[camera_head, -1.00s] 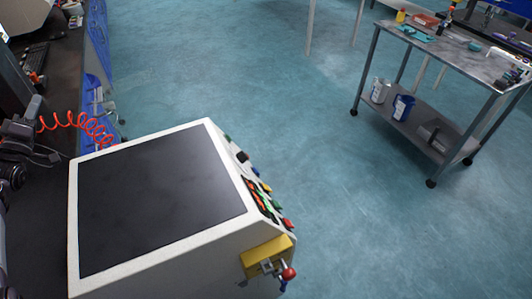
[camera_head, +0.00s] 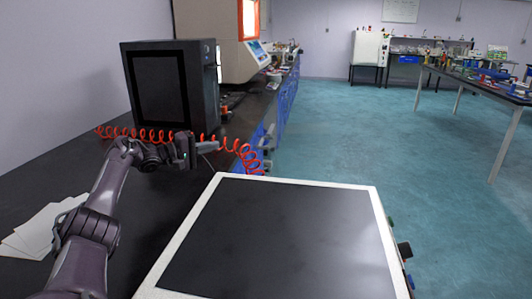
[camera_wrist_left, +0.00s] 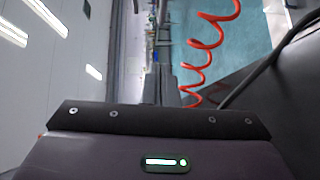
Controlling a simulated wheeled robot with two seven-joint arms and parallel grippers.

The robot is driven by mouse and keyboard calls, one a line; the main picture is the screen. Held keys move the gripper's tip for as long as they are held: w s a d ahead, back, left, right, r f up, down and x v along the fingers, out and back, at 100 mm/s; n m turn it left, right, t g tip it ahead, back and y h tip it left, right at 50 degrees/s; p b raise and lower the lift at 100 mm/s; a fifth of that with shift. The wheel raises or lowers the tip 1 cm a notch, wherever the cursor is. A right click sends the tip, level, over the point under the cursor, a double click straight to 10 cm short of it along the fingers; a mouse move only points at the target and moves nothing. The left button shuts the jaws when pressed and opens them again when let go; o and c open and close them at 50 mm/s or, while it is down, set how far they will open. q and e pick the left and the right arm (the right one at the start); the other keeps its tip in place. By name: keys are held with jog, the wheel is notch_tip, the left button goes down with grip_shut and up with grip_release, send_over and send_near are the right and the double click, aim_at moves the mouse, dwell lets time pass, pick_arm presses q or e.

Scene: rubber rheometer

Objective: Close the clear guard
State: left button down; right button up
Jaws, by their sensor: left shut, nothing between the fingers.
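I cannot make out a clear guard in either view. A beige machine (camera_head: 205,28) with a lit, orange-framed opening (camera_head: 249,18) stands on the bench at the back, and whether a clear panel covers it cannot be told. My left gripper (camera_head: 188,150) is shut and empty above the black bench, in front of a dark box-shaped unit (camera_head: 160,88). My right gripper is in neither view.
A white-framed console with a dark screen (camera_head: 285,240) fills the near foreground. A red coiled hose (camera_head: 247,157) crosses behind the gripper and also shows in the left wrist view (camera_wrist_left: 205,48). White papers (camera_head: 38,228) lie at left. The blue-green floor (camera_head: 350,135) at right is open.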

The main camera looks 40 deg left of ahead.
pick_arm(q)
jog(key=d+b+x, duration=0.1)
jog(key=d+x, duration=0.1)
jog(key=x, duration=1)
jog(key=shift+s+d, duration=0.25)
jog(key=shift+d, duration=0.15)
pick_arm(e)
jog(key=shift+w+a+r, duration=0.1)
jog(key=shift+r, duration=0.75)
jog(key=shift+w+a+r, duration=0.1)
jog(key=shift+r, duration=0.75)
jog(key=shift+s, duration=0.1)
